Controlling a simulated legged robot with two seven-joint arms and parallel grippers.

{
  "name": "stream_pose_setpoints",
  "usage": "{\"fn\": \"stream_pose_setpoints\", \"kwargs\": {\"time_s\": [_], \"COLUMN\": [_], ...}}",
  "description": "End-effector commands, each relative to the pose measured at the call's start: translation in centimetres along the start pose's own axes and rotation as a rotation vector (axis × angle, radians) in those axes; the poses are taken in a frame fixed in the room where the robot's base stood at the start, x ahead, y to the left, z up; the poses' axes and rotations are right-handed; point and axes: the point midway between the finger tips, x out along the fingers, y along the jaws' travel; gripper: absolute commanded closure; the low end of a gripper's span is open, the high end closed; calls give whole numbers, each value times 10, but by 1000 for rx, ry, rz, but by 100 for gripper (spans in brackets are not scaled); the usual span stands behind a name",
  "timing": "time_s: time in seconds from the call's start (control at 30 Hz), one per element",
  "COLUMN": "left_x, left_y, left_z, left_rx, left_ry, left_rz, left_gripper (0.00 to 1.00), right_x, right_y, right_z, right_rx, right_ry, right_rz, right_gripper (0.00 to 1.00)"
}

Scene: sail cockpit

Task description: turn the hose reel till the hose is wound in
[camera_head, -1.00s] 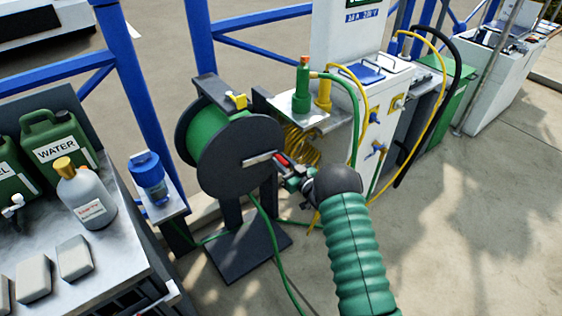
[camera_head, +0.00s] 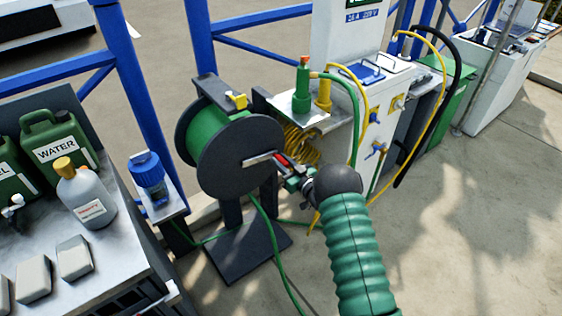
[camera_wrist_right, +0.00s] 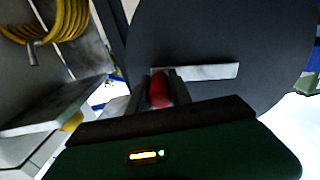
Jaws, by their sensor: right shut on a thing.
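The hose reel (camera_head: 238,165) has a dark round side plate and a drum wound with green hose (camera_head: 207,130). It stands on a dark post and base plate. A metal crank arm (camera_head: 258,160) lies across the plate, with a red handle (camera_head: 283,159) at its right end. My right gripper (camera_head: 287,166) is shut on the red handle. The right wrist view shows the handle (camera_wrist_right: 160,88) between the fingers and the crank arm (camera_wrist_right: 205,72) running to the right. Loose green hose (camera_head: 272,245) hangs from the reel to the ground. My left gripper is not in view.
A bench (camera_head: 125,240) with a green water can (camera_head: 60,145), a grey bottle (camera_head: 85,195) and pale blocks is at left. A blue-topped container (camera_head: 148,175) stands beside the reel. A white service pedestal (camera_head: 375,100) with yellow hoses is behind right. The right foreground floor is clear.

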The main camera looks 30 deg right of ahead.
Motion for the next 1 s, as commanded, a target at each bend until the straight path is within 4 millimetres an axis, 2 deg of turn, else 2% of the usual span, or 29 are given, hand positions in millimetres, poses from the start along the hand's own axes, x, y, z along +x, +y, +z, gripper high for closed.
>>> {"fn": "stream_pose_setpoints", "kwargs": {"time_s": [0.27,0.53,1.0], "left_x": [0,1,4], "left_y": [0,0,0], "left_z": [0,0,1], "left_rx": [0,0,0], "left_ry": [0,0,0], "left_rz": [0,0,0], "left_gripper": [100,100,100], "right_x": [0,-1,-1], "right_y": [1,0,-17], "right_z": [0,9,49], "right_rx": [4,81,469], "right_ry": [2,1,2], "right_rz": [1,3,4], "right_gripper": [100,100,100]}}
